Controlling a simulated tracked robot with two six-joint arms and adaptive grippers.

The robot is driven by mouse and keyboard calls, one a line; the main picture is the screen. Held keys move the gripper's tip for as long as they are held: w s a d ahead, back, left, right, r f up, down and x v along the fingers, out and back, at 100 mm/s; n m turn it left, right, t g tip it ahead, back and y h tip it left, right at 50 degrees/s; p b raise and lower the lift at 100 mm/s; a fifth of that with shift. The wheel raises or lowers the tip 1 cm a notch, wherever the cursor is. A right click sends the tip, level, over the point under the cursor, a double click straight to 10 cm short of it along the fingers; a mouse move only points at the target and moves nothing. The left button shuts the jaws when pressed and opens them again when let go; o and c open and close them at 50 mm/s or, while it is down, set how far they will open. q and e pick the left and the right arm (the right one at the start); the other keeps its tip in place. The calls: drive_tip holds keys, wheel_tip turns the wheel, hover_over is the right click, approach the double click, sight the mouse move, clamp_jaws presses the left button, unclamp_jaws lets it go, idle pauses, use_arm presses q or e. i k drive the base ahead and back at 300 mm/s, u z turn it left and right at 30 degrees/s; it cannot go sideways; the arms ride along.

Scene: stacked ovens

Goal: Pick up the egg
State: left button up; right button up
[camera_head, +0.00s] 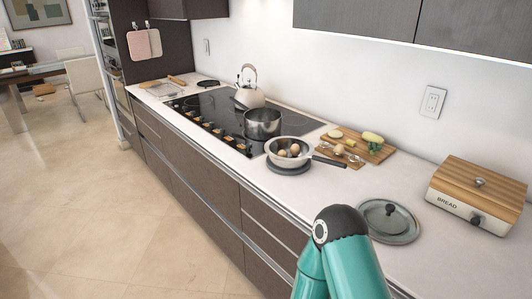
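Brown eggs (295,149) lie in a metal pan (290,162) with a dark handle. The pan stands on a dark round mat on the white counter, just right of the cooktop. At this size I cannot tell exactly how many eggs there are. A teal link of one of my arms, with a dark joint, rises from the bottom edge, in front of the counter and well short of the pan. Neither gripper shows in this view.
A steel pot (262,124) and a kettle (248,92) stand at the cooktop (215,105). A cutting board (377,155) with food lies behind the pan.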

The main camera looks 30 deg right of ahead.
sight(282, 153)
drive_tip(key=u, duration=0.05)
drive_tip(key=i, duration=0.85)
drive_tip(key=z, duration=0.55)
